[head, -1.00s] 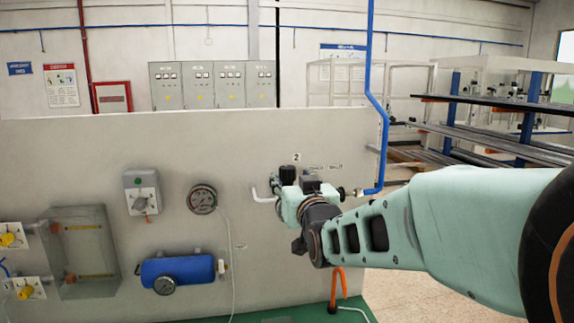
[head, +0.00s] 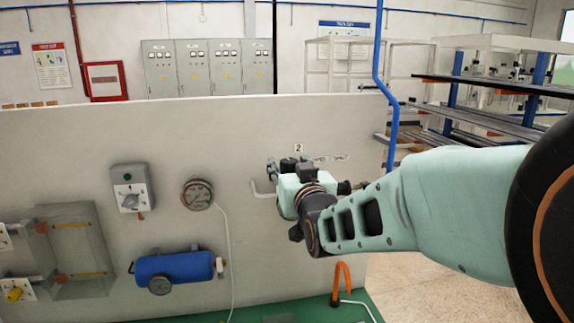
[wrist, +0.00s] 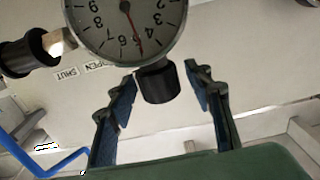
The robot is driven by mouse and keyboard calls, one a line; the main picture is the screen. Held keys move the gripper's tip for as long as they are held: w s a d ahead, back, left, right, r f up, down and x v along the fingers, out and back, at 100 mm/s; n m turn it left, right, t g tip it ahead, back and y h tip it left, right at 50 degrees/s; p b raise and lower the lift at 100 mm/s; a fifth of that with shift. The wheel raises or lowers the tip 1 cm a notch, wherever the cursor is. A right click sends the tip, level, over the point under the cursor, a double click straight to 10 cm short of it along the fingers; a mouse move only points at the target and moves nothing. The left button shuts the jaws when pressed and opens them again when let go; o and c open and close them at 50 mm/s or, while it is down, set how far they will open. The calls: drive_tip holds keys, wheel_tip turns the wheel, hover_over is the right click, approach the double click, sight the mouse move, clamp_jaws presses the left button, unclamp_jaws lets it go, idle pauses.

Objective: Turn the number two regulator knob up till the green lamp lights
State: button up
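The regulator knob is a black ribbed cylinder (wrist: 158,84) below a white round gauge (wrist: 125,25) in the wrist view, which appears upside down. The gauge's red needle points near the 5. My gripper (wrist: 160,76) is open, with one blue-lined finger on each side of the knob and visible gaps to both. In the head view the number 2 label (head: 298,148) is on the panel just above my wrist. There my wrist hides most of the regulator and the fingertips are hard to make out. I cannot make out a lit green lamp.
The upright panel (head: 90,135) carries another gauge (head: 197,195), a grey switch box (head: 131,191) and a blue tank (head: 175,268). A blue pipe (head: 383,75) runs down right of the regulator. A black fitting (wrist: 30,50) sits beside the gauge. An orange hook (head: 341,280) is below my wrist.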

drive_tip(key=c, duration=1)
drive_tip(key=shift+c, duration=0.2)
drive_tip(key=shift+r+m+h, duration=0.2)
drive_tip(key=shift+m+h, duration=0.2)
drive_tip(key=shift+h, duration=0.2)
drive_tip(key=shift+m+h+b, duration=0.3)
drive_tip(key=shift+m+h, duration=0.1)
drive_tip(key=shift+h, duration=0.3)
drive_tip(key=o, duration=1.2)
drive_tip(key=shift+f, duration=0.1)
drive_tip(key=shift+c, duration=0.2)
drive_tip(key=shift+w+n+y, duration=0.1)
drive_tip(key=shift+n+y, duration=0.4)
drive_tip(key=shift+y, duration=0.3)
drive_tip(key=shift+n+y+p, duration=0.3)
drive_tip(key=shift+y+p, duration=0.05)
drive_tip(key=shift+y, duration=0.15)
